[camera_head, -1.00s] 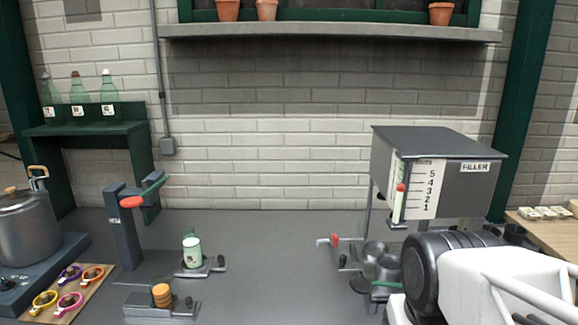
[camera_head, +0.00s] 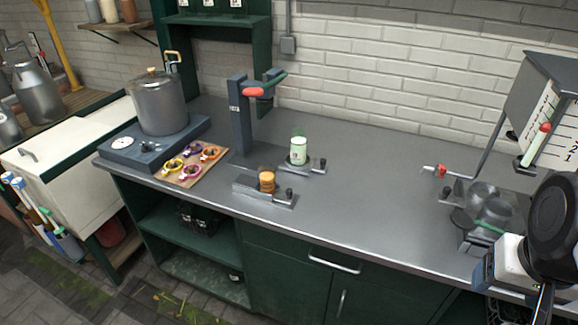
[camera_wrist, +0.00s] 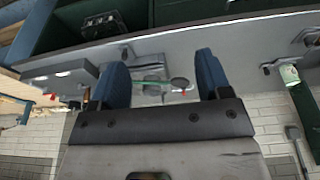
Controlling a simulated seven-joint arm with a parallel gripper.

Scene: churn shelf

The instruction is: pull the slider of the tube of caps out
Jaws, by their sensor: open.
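A stack of orange round caps (camera_head: 267,185) stands on a low grey slider base (camera_head: 250,190) near the counter's front edge in the head view. A dark knob (camera_head: 289,193) sticks up at the base's right end. I take this for the tube of caps; a clear tube wall is hard to make out. My gripper (camera_head: 486,274) is at the far right, well apart from it, by the filler. In the wrist view its two blue fingers (camera_wrist: 160,82) are apart, with nothing held between them. Part of a slider base shows at that view's right edge.
Behind the caps, a pale green-and-white can (camera_head: 298,153) stands on a similar base. Clear counter lies between the caps and the metal cups (camera_head: 484,200).

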